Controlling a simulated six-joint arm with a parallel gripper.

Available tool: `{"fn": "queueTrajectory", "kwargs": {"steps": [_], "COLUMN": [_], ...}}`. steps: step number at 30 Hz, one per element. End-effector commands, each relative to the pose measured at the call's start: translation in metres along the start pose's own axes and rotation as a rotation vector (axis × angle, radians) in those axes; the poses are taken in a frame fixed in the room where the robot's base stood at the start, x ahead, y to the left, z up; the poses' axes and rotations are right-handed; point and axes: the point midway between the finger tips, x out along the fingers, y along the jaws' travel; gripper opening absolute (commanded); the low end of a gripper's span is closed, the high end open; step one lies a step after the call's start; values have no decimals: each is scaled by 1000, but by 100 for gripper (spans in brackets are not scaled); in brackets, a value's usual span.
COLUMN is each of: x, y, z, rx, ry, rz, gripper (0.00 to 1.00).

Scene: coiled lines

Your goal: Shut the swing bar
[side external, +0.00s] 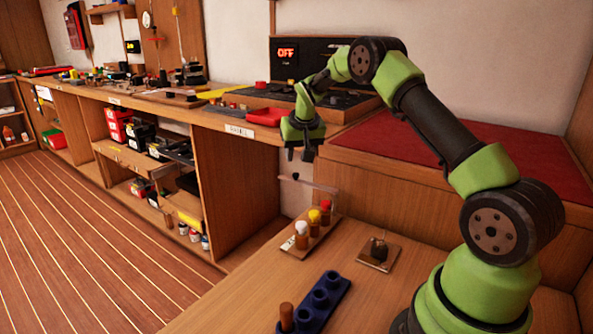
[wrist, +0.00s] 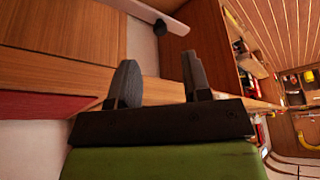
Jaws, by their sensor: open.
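The swing bar (side external: 318,185) is a thin pale bar above the back of a small wooden rack (side external: 297,248) in the side view. A dark knob (side external: 295,176) sits near its left end. The rack holds pegs with white, yellow and red tops. My gripper (side external: 300,155) is open and empty, pointing down just above the knob, apparently apart from it. In the wrist view the two fingers (wrist: 159,68) stand apart with nothing between them. The pale bar (wrist: 138,10) and dark knob (wrist: 160,27) show beyond the fingertips. Whether the bar is latched cannot be told.
A blue holder (side external: 335,293) with round wells and one brown peg lies on the wooden bench in front. A small wooden plate with a dark fitting (side external: 379,250) is right of the rack. A long cluttered counter (side external: 225,125) runs behind at left. A red-topped bench (side external: 450,143) is behind right.

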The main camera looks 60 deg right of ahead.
Motion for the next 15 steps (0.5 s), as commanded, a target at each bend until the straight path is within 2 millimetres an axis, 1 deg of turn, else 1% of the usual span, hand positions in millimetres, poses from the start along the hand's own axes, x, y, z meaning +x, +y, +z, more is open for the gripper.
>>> {"fn": "queueTrajectory", "kwargs": {"steps": [1, 6, 10, 15], "x": [12, 42, 57, 66], "y": [0, 0, 0, 0], "z": [1, 1, 1, 0], "rx": [1, 1, 0, -1], "ry": [-3, -3, -1, 1], "rz": [1, 0, -1, -1], "gripper": [44, 44, 44, 44]}}
